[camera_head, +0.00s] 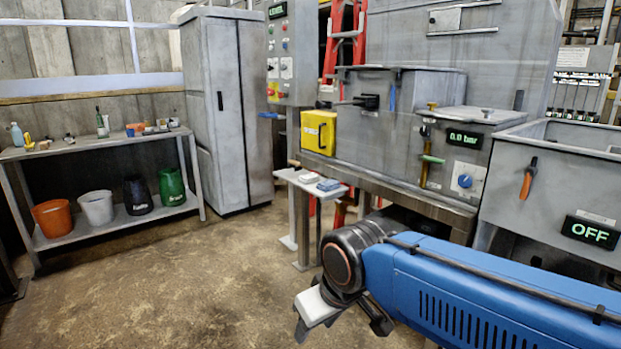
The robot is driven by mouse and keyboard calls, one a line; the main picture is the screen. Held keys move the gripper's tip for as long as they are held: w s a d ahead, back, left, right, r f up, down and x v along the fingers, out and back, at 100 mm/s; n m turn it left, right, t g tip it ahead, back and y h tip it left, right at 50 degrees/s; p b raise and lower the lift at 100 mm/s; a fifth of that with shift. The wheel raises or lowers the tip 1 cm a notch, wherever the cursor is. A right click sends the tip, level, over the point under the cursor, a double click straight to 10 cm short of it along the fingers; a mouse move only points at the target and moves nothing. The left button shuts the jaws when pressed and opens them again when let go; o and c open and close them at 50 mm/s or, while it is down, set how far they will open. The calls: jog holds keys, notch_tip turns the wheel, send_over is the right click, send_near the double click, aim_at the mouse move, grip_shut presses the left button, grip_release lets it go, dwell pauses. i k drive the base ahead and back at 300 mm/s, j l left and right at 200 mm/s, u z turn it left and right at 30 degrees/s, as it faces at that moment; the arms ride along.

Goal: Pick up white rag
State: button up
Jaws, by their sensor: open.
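A small white folded cloth (310,177), which looks like the white rag, lies on a narrow light side shelf in front of the compactor. A blue folded cloth (328,185) lies just right of it. My gripper (315,326) is at the lower middle of the view, pointing down over the floor. It is open, and I see nothing held in it. It is nearer to me than the shelf and well apart from the white cloth. My wrist hides part of the fingers.
The narrow shelf (291,174) stands by the yellow box (319,133) and the grey compactor (365,115). A workbench (75,145) at left holds small items above and several buckets below. A grey cabinet (222,110) stands behind. The floor (190,280) at left is clear.

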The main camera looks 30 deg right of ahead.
aim_at(312, 177)
jog(key=i+z, duration=0.15)
jog(key=z, duration=0.25)
jog(key=i+j+z, duration=0.1)
jog(key=z, duration=0.25)
jog(key=i+j+z, duration=0.15)
jog(key=z, duration=0.25)
jog(key=i+j+z, duration=0.1)
jog(key=i+j, duration=0.4)
jog(key=j, duration=0.15)
jog(key=i+j+z, duration=0.25)
jog(key=i+j, duration=0.2)
jog(key=j, duration=0.3)
jog(key=i+j, duration=0.2)
jog(key=j, duration=0.15)
jog(key=i+j+z, duration=0.15)
jog(key=j, duration=0.25)
jog(key=i, duration=0.05)
